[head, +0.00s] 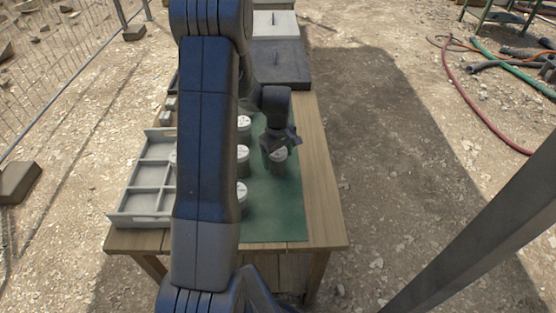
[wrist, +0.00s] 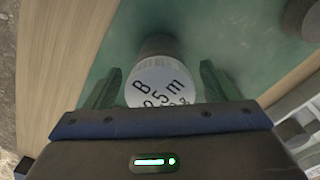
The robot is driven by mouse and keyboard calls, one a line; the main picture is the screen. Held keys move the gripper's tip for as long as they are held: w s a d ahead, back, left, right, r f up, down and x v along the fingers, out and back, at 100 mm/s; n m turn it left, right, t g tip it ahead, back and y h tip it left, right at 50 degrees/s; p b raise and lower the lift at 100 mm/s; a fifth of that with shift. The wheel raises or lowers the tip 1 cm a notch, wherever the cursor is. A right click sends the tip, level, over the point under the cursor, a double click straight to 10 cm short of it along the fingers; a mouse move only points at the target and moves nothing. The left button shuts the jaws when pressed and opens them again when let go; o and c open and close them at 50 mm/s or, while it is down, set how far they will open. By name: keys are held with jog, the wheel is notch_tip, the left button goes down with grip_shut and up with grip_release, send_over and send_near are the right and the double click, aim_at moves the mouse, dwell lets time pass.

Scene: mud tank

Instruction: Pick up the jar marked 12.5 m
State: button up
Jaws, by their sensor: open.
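A grey jar with a white lid (head: 279,156) stands on the green mat, right of the other jars. In the wrist view this jar (wrist: 160,82) sits between my two fingers, its lid reading "B" and a line ending in "5 m"; the leading figures are partly hidden by my gripper body, so I cannot tell the full mark. My gripper (head: 279,143) is open and pointed down over this jar, a finger on each side. Three other white-lidded jars (head: 243,122), (head: 242,153), (head: 241,192) stand in a row to the left, partly behind my arm; their marks are too small to read.
A pale compartment tray (head: 125,215) lies at the table's left, partly hidden by my arm. The green mat (head: 275,225) is bare at the front right. A dark lidded box (head: 283,68) stands at the back. Wooden table (head: 322,200) edge runs along the right.

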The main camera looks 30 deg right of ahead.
jog(key=shift+f, duration=0.1)
jog(key=c, duration=1.6)
